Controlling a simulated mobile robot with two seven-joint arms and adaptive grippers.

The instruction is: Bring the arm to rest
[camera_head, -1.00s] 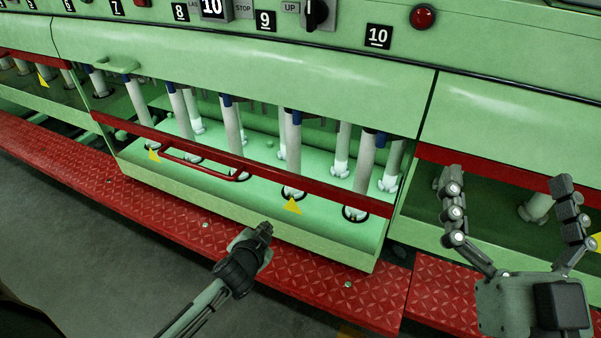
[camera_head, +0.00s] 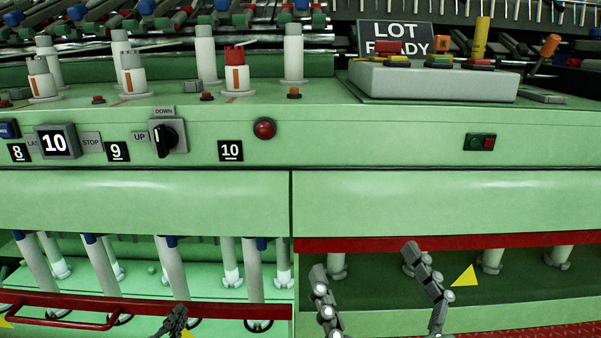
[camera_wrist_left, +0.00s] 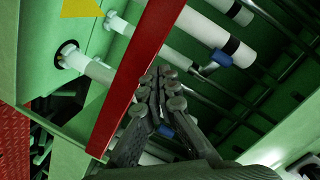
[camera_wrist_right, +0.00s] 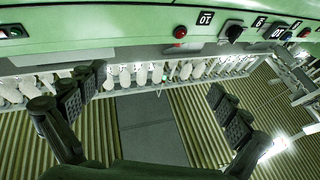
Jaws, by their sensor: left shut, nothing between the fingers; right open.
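My left gripper (camera_head: 174,322) shows at the bottom edge of the head view, in front of the drawer's red rail. In the left wrist view its fingers (camera_wrist_left: 158,95) are shut together with nothing between them, close to a red bar (camera_wrist_left: 140,75). My right gripper (camera_head: 368,290) is at the lower middle right of the head view, in front of the machine's right bay. Its two fingers stand wide apart and empty. In the right wrist view the fingers (camera_wrist_right: 150,105) are also spread, with nothing between them. Most of both arms is out of the head view.
The green machine front (camera_head: 180,195) spans the view. Its panel carries a black rotary switch (camera_head: 165,138) and a red button (camera_head: 265,128). A grey block (camera_head: 430,82) and a "LOT READY" sign (camera_head: 395,36) stand on top. The open bay holds white tubes (camera_head: 175,265) behind a red handle (camera_head: 60,318).

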